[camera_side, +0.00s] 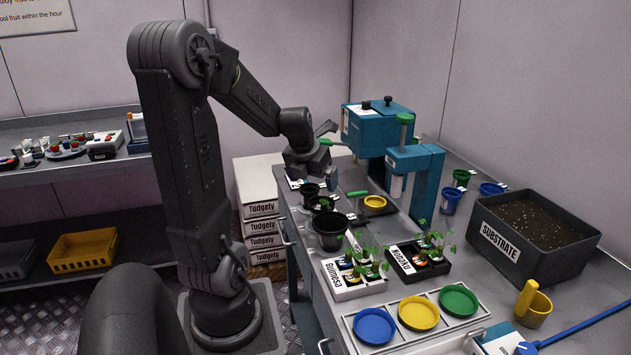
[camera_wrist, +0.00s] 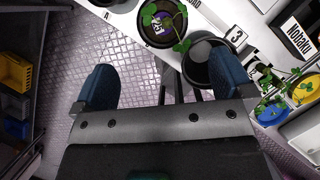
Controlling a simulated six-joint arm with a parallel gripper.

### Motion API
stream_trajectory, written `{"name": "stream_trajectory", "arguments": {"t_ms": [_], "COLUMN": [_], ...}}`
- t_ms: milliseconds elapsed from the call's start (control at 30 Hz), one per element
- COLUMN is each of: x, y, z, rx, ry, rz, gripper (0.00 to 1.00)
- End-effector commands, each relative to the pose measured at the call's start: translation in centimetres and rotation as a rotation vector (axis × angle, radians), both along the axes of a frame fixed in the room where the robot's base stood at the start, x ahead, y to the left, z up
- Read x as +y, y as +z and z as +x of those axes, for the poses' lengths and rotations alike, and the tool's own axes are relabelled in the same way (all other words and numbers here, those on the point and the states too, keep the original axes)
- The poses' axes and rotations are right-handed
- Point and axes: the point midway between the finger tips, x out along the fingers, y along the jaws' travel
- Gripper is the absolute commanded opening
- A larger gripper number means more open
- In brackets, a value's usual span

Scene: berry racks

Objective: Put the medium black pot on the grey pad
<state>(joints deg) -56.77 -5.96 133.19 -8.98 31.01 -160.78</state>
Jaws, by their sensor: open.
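Three black pots of different sizes stand in a row at the bench's near left edge in the side view. They are a small one (camera_side: 310,190), a middle-sized one (camera_side: 321,204) and a large one (camera_side: 330,230). My gripper (camera_side: 312,166) is open and empty above the far end of this row. In the wrist view my gripper (camera_wrist: 153,92) has its blue fingers spread over the bench edge and floor. An empty black pot (camera_wrist: 205,62) lies by the right finger, partly hidden. I cannot make out the grey pad clearly.
Also on the bench are a teal press (camera_side: 414,170), a yellow dish (camera_side: 375,202), a substrate bin (camera_side: 540,260) and a rack of coloured dishes (camera_side: 395,342). In the wrist view, a potted seedling (camera_wrist: 160,20) stands beside the black pot.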

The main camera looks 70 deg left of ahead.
Motion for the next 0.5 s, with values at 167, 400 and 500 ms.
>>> {"name": "stream_trajectory", "arguments": {"t_ms": [167, 400, 500], "x": [-2.6, -10.8, -14.2], "y": [1.2, 3.7, 4.6], "z": [1.2, 3.2, 3.3], "rx": [0.05, 0.206, 0.27], "ry": [-0.263, -1.118, -1.491], "rz": [0.069, 0.325, 0.459], "gripper": [0.99, 0.99, 0.99]}}
